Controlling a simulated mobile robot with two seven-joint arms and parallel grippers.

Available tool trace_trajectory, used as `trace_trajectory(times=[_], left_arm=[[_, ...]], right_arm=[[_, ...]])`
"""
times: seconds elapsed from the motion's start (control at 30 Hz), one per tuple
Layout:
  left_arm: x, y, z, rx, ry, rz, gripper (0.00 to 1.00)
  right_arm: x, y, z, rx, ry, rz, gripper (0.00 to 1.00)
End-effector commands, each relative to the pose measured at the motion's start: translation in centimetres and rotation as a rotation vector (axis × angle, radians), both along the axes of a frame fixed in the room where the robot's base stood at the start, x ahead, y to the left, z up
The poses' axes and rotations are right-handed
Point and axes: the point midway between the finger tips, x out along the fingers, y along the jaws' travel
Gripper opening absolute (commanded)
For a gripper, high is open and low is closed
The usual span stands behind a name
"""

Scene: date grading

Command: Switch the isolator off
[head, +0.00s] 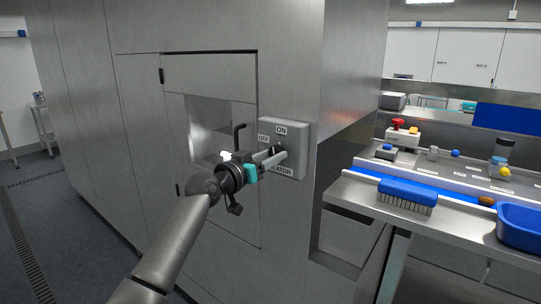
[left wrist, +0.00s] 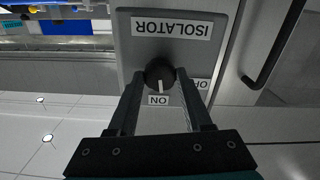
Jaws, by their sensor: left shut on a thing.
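The isolator (head: 298,165) is a grey box on the steel cabinet wall, with ON at its top, OFF at its left and an ISOLATOR label below. It shows upside down in the left wrist view (left wrist: 135,50). Its black round knob (left wrist: 159,73) has a white mark that points towards the ON label (left wrist: 159,100). The OFF label (left wrist: 202,84) is partly hidden by a finger. My left gripper (head: 270,158) is at the box, its two fingers shut on the knob from either side. My right gripper is in neither view.
A black door handle (head: 239,138) stands out from the cabinet just left of the isolator. At the right is a steel bench with a blue brush (head: 408,192), a blue tub (head: 519,222) and a red button unit (head: 401,132). Floor at the left is clear.

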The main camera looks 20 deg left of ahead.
Motion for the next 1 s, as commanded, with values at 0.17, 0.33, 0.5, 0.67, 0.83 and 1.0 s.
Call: trace_trajectory(times=[0.17, 0.33, 0.5, 0.67, 0.83, 1.0], left_arm=[[0.0, 0.0, 0.1, -0.142, 0.053, 0.001, 0.00], [0.0, 0.0, 0.1, -0.295, 0.108, 0.000, 0.00], [0.0, 0.0, 0.2, -0.447, 0.163, 0.001, 0.00], [0.0, 0.0, 0.1, -0.590, 0.214, 0.001, 0.00], [0.0, 0.0, 0.1, -0.733, 0.266, 0.001, 0.00], [0.0, 0.0, 0.1, -0.853, 0.310, 0.000, 0.00]], right_arm=[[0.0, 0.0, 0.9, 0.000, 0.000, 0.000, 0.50], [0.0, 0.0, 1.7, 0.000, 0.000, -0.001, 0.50], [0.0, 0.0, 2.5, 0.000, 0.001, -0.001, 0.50], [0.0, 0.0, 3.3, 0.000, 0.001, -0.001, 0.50], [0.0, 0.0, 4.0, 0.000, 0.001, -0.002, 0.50], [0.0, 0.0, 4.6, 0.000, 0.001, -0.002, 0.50]])
